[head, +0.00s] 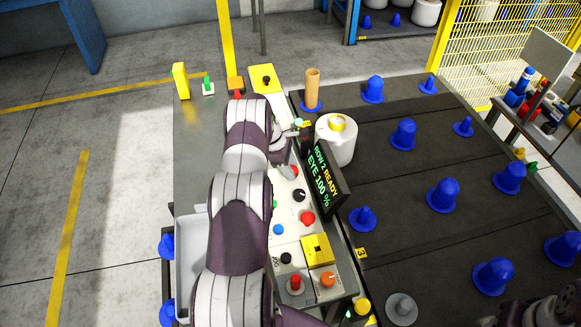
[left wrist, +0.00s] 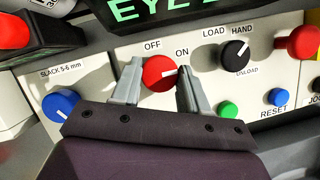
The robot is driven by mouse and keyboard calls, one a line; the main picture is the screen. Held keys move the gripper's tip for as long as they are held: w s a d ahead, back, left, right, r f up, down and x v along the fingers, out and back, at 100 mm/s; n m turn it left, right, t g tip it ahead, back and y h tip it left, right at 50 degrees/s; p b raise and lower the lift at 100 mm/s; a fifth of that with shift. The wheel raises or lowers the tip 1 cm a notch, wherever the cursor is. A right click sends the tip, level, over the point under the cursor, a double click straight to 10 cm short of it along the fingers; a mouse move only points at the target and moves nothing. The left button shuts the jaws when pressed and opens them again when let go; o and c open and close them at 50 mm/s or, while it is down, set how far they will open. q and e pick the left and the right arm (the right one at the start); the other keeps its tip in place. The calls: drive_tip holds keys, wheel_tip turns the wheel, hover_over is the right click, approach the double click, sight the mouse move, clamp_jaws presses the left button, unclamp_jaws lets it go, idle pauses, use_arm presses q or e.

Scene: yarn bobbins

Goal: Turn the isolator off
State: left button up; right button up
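The isolator is a red round knob (left wrist: 159,73) on the pale control panel, between the labels OFF and ON. Its white pointer mark is turned to the right, toward ON. My left gripper (left wrist: 158,65) is open, with one grey finger on each side of the knob. I cannot tell whether either finger touches it. In the head view my left arm reaches over the panel and hides much of it; the left gripper (head: 288,168) is beside a small red part of the panel. My right gripper cannot be made out; only part of an arm shows at the bottom right corner.
A black LOAD/HAND knob (left wrist: 236,50), a green button (left wrist: 228,110) and a blue knob (left wrist: 61,105) sit close by. A display (head: 325,180) stands along the panel's right edge. A white yarn bobbin (head: 336,140) and blue cones stand on the dark rack beyond.

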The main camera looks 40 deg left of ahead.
use_arm(q)
drive_tip(key=shift+n, duration=0.4)
drive_tip(key=n, duration=0.2)
drive_tip(key=n+t+y, duration=0.1)
drive_tip(key=n, duration=0.1)
drive_tip(key=shift+s+d+n+p, duration=0.1)
drive_tip(key=shift+s+n+p, duration=0.05)
drive_tip(key=shift+n+p, duration=0.15)
drive_tip(key=n+y, duration=0.1)
drive_tip(key=n, duration=0.1)
drive_tip(key=n+t+y+p, duration=0.1)
drive_tip(key=n, duration=0.2)
drive_tip(key=shift+d+n, duration=0.15)
drive_tip(key=shift+n, duration=0.15)
drive_tip(key=n+y+p, duration=0.1)
drive_tip(key=n, duration=0.2)
drive_tip(key=shift+d+r+y, duration=0.1)
drive_tip(key=shift+y, duration=0.2)
drive_tip(key=shift+n+y+p, duration=0.6)
drive_tip(key=shift+n+p, duration=0.5)
drive_tip(key=shift+n, duration=1)
drive_tip(key=o, duration=1)
drive_tip(key=shift+o, duration=0.2)
